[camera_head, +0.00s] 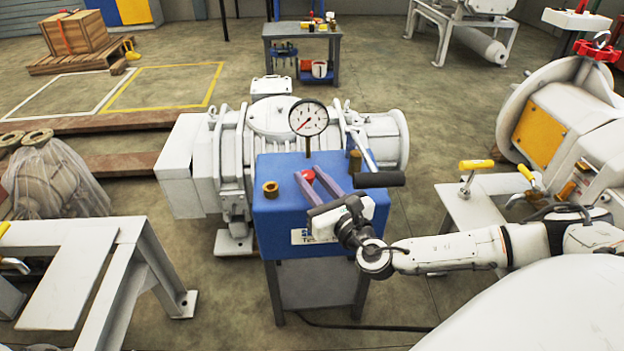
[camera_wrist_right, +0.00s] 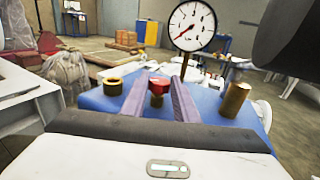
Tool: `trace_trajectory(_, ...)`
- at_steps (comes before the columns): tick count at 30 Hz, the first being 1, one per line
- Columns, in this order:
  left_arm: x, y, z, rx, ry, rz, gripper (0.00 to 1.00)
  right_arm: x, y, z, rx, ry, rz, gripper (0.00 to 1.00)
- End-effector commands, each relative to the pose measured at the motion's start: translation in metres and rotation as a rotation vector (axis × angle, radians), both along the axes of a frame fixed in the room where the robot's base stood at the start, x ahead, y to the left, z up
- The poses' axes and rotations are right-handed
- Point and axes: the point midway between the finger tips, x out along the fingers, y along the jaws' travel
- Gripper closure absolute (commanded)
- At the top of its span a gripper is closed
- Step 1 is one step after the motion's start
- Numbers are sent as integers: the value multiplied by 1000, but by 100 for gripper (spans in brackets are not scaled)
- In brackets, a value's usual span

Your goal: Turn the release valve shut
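A small red valve knob (camera_head: 308,174) sits on top of the blue test box (camera_head: 283,222), below the round gauge. In the right wrist view the red knob (camera_wrist_right: 159,82) stands on a brass-coloured stem between my two finger pads. My right gripper (camera_head: 309,178) reaches in over the box from the right, with its fingers apart and one on each side of the knob. The right wrist view shows the same open gripper (camera_wrist_right: 158,88) and small gaps beside the knob; I cannot tell whether either finger touches it. My left gripper is out of view.
A white-faced gauge (camera_head: 308,117) rises just behind the knob. Brass fittings stand left (camera_head: 270,189) and right (camera_head: 355,161) of it on the box. A black-gripped lever (camera_head: 379,180) sticks out at right. A large grey pump (camera_head: 270,125) stands behind.

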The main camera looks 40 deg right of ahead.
Motion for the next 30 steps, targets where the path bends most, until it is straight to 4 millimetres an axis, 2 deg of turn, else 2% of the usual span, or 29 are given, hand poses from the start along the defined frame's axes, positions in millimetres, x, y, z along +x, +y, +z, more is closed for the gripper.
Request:
trace_trajectory(1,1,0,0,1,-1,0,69,0,0,0,0,0,0,86)
trace_trajectory(3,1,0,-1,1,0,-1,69,0,0,0,0,0,0,95)
trace_trajectory(14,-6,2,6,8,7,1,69,0,3,2,5,3,-73,95)
trace_trajectory(22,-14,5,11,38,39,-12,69,1,8,2,8,5,-263,95)
trace_trajectory(30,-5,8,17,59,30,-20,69,3,11,1,5,3,-472,95)
